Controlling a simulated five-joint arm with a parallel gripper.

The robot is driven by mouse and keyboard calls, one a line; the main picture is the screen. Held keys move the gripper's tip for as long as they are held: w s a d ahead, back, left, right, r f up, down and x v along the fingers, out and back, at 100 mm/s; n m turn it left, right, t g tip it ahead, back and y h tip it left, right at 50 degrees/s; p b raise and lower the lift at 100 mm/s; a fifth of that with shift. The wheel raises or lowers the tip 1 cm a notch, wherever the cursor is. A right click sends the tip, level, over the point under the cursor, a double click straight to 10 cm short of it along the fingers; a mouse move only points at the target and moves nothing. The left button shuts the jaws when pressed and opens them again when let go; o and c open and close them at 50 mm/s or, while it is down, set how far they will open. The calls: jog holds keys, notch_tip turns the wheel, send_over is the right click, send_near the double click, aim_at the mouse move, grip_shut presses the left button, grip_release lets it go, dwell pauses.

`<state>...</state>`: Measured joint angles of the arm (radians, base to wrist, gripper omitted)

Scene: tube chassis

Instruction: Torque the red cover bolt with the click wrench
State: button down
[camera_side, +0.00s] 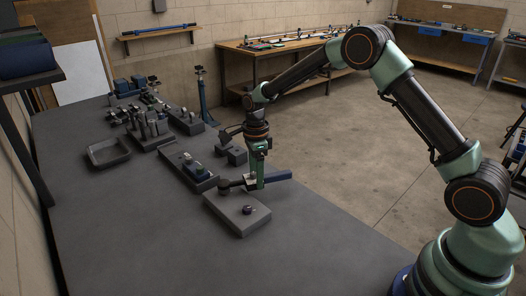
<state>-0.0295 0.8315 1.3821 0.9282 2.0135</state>
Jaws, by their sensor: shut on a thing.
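My gripper (257,184) points down and is shut on the click wrench, gripping it near the middle. The wrench's blue handle (277,176) extends to the right. Its dark round head (224,186) is at the left, over or on the far left part of a flat grey block (236,221); whether they touch cannot be told. A small dark bolt (248,210) stands on the block's top, in front of the wrench and apart from its head. Its colour looks dark purplish, and no clearly red bolt can be made out.
Behind the block, a long tray (182,164) holds small parts. An empty dark tray (108,153) lies at the left. A rack of upright pieces (151,132) and a stepped block (231,150) stand farther back. The near tabletop (150,240) is clear.

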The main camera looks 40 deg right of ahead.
grip_release()
